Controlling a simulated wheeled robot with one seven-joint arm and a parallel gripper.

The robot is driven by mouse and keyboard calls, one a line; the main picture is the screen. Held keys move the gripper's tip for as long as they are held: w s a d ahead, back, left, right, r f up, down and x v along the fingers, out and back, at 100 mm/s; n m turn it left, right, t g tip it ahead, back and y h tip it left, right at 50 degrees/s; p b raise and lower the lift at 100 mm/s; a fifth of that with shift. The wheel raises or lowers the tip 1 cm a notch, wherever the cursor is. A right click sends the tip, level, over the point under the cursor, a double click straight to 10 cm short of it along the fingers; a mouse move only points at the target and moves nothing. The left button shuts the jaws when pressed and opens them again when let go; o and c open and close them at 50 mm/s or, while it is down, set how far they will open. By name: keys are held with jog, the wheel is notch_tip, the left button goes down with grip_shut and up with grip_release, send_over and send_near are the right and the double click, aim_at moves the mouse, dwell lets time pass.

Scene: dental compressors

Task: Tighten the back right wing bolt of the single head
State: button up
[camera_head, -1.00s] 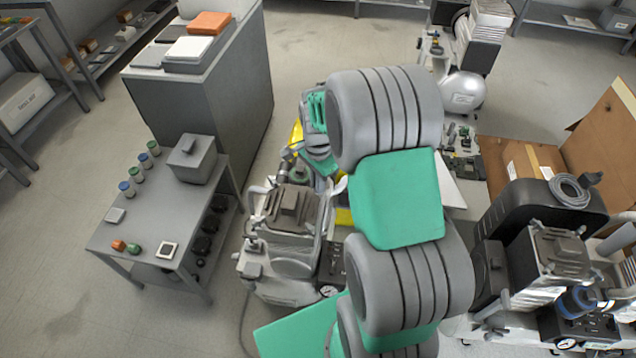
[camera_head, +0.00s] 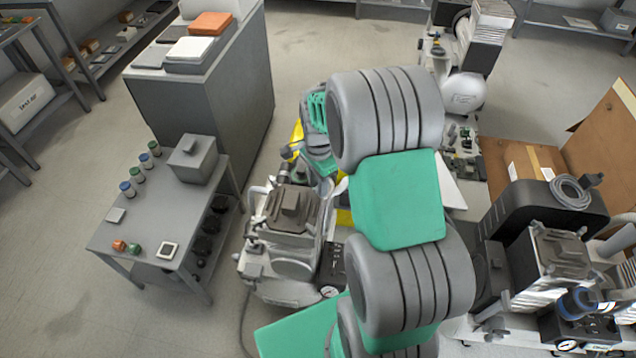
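A grey compressor with a single head (camera_head: 290,208) stands left of my arm, in the lower middle of the head view. The head has a dark brown finned top and pale metal sides. My grey and green arm covers the area to its right. The end of my arm, with green and grey parts (camera_head: 318,135), is just behind the head. The fingers are not clearly visible there, and the back right wing bolt cannot be made out. A gauge (camera_head: 330,292) sits at the compressor's lower front.
A grey side table (camera_head: 150,225) with small jars and a grey box is at left. A tall grey cabinet (camera_head: 215,110) stands behind it. Another compressor (camera_head: 555,250) and an open cardboard box (camera_head: 525,160) are at right.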

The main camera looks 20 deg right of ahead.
notch_tip(320, 180, up, 8)
jog(key=shift+f, duration=0.1)
dwell(0.4)
jog(key=n, duration=0.3)
jog(key=shift+w+n, duration=0.15)
jog(key=shift+n, duration=0.25)
jog(key=s+f+n, duration=0.2)
jog(key=s+n, duration=0.1)
jog(key=s+a+f+n+g, duration=0.1)
jog(key=n, duration=0.1)
jog(key=shift+s+f, duration=0.2)
jog(key=shift+s, duration=0.05)
jog(key=s+a+r+n+t, duration=0.1)
jog(key=s+a+r+n, duration=0.25)
jog(key=s, duration=0.25)
jog(key=s+a+r+n+t, duration=0.1)
jog(key=s+a+r+n, duration=0.1)
jog(key=s+r+n, duration=0.3)
jog(key=a+r, duration=0.1)
jog(key=a+r+t, duration=0.1)
jog(key=r, duration=0.1)
jog(key=w+a+r+m+t, duration=0.1)
jog(key=shift+r+p, duration=0.2)
jog(key=shift+p, duration=0.2)
